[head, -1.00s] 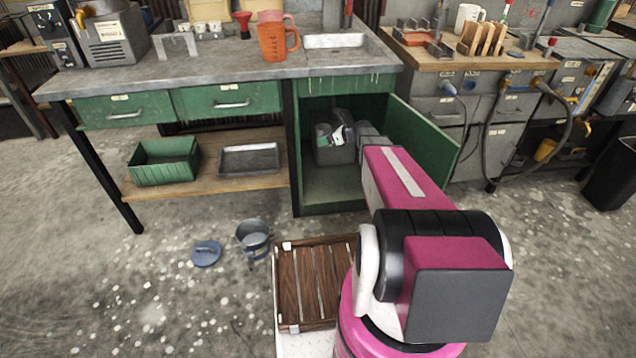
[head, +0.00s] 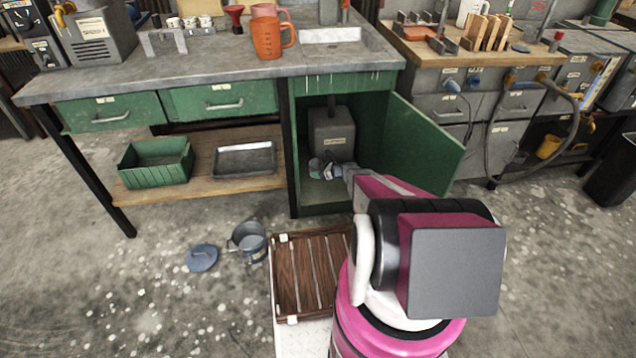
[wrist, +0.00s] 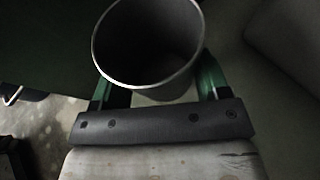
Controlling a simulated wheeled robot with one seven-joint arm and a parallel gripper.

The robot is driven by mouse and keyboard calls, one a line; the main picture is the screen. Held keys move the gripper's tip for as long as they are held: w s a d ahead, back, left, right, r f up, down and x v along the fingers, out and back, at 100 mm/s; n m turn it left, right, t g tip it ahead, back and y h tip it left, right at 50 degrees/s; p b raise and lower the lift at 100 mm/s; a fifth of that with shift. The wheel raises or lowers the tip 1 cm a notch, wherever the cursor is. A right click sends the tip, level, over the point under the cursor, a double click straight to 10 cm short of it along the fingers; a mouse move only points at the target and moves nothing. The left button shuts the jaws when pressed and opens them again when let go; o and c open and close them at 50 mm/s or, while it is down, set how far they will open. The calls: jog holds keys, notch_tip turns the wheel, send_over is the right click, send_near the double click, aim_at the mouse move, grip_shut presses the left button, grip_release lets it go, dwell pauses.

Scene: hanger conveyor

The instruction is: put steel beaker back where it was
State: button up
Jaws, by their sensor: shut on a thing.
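The steel beaker (wrist: 150,85) shows large in the wrist view, a grey open-topped cup seen from above its rim. My gripper (wrist: 155,88) is shut on it, with a green finger on each side. In the head view my gripper (head: 322,170) is low inside the open green cabinet (head: 388,90), in front of a grey box-like container (head: 331,131). The beaker is too small and too covered there to make out clearly. I cannot tell whether its base touches the cabinet floor (head: 312,205).
The cabinet door (head: 422,150) stands open on the right. A green bin (head: 155,165) and a metal tray (head: 245,160) sit on the shelf to the left. A bucket (head: 250,242), a blue lid (head: 202,258) and a slatted wooden crate (head: 312,270) are on the floor in front.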

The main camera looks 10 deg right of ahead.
aim_at(319, 186)
notch_tip(319, 186, down, 7)
jog(key=shift+f, duration=0.2)
jog(key=shift+f, duration=0.1)
jog(key=o, duration=1.1)
